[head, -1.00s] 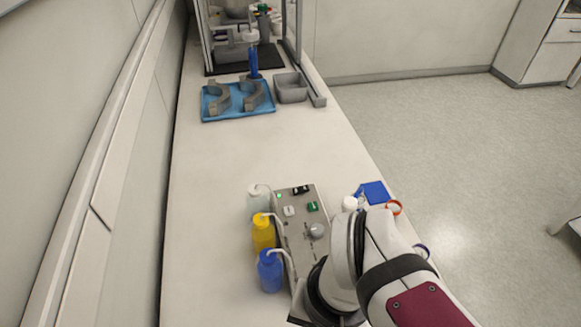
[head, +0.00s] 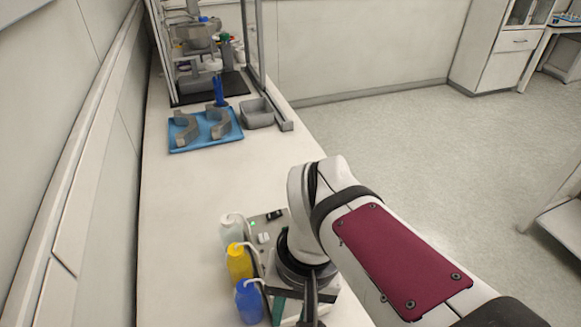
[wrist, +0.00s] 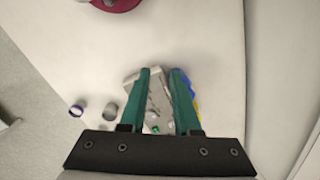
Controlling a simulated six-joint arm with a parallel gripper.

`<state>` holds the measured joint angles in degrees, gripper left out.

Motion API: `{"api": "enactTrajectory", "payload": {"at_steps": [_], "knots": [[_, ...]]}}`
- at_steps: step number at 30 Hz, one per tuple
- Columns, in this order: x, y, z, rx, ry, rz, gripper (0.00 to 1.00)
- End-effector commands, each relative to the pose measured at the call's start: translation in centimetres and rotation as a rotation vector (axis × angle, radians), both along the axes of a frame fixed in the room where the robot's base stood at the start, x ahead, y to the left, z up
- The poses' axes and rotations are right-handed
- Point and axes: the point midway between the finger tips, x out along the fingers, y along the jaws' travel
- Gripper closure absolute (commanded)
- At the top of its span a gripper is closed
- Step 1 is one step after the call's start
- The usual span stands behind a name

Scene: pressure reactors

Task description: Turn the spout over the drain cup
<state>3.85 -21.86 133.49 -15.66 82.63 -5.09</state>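The reactor stand (head: 200,40) is at the far end of the bench. It carries a grey metal vessel with small fittings. A spout and a drain cup are too small to tell apart there. My gripper is at the near end, far from the stand. In the wrist view my gripper (wrist: 162,72) shows two green fingers spread apart. It points down above the grey control box (wrist: 156,100), with nothing held between the fingers. In the head view, my arm hides most of the gripper.
White, yellow (head: 239,262) and blue (head: 248,300) wash bottles stand beside the control box. A blue tray (head: 190,148) with grey clamp pieces and a grey bin (head: 257,113) sit before the stand. A purple ring (wrist: 77,109) lies near the bench edge. The middle bench is clear.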

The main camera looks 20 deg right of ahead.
Motion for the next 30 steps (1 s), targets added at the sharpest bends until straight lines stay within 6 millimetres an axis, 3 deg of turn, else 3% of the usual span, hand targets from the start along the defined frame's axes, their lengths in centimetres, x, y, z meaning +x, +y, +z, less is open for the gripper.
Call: {"api": "enactTrajectory", "payload": {"at_steps": [1,3,7,9,12,17,24,30], "knots": [[3.9,-1.6,1.5,-0.016,-0.001,0.012,0.59],[9.6,-4.7,3.2,-0.046,-0.009,0.047,0.46],[17.8,-11.1,4.1,-0.095,-0.016,0.094,0.23],[20.4,-13.7,3.8,-0.112,-0.016,0.111,0.23],[22.2,-15.9,3.4,-0.128,-0.016,0.125,0.23],[22.5,-16.3,1.4,-0.132,-0.015,0.131,0.23],[22.4,-16.2,-5.7,-0.13,-0.014,0.131,0.23],[22.5,-16.2,-10.3,-0.131,-0.017,0.129,0.23]]}}
